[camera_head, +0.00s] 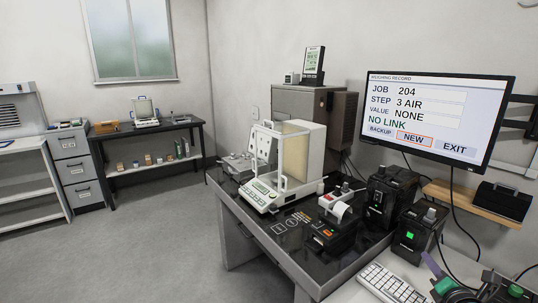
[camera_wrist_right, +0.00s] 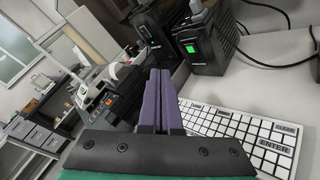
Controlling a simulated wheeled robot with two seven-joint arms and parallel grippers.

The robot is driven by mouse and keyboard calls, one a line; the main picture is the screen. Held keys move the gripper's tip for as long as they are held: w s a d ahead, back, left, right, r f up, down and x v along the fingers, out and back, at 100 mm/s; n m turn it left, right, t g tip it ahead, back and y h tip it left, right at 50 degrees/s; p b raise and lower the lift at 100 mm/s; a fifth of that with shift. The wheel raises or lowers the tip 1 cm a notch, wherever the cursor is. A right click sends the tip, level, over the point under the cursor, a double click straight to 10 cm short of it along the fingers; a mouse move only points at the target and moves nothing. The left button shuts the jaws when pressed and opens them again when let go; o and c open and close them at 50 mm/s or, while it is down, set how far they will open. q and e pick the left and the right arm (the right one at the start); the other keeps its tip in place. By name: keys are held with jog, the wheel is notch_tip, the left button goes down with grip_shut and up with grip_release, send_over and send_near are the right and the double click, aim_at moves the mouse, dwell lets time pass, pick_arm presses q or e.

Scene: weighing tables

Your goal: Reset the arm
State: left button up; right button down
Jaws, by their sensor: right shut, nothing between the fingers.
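My right gripper (camera_head: 432,260) is at the lower right of the head view, above the white table near the right end of the keyboard (camera_head: 392,284). In the right wrist view its purple fingers (camera_wrist_right: 160,80) are together with nothing between them. The keyboard (camera_wrist_right: 235,135) lies just beyond and to the right of the fingers there, with its ENTER key visible. I cannot tell whether the fingertips touch anything. My left gripper is not in the head view.
A monitor (camera_head: 436,115) shows job 204, step "3 AIR", value "NONE" and "NO LINK". The floor (camera_head: 140,245) at left is clear.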

jog(key=s+a+f+m+g+y, duration=0.2)
jog(key=s+a+f+m+g, duration=0.5)
jog(key=s+a+m, duration=0.4)
jog(key=s+a+f+m+g+y, duration=0.1)
jog(key=s+a+f+m+g, duration=0.65)
jog(key=s+m, duration=0.6)
notch_tip(320, 180, down, 26)
jog(key=s+b, duration=0.2)
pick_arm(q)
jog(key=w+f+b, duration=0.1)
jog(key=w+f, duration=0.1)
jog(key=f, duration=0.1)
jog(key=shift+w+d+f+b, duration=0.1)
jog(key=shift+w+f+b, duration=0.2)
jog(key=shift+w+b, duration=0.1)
pick_arm(e)
jog(key=s+d+f, duration=0.2)
jog(key=s+f, duration=1.4)
jog(key=shift+s+d+f+g, duration=0.15)
jog(key=shift+s+g, duration=0.1)
jog(key=shift+g, duration=0.1)
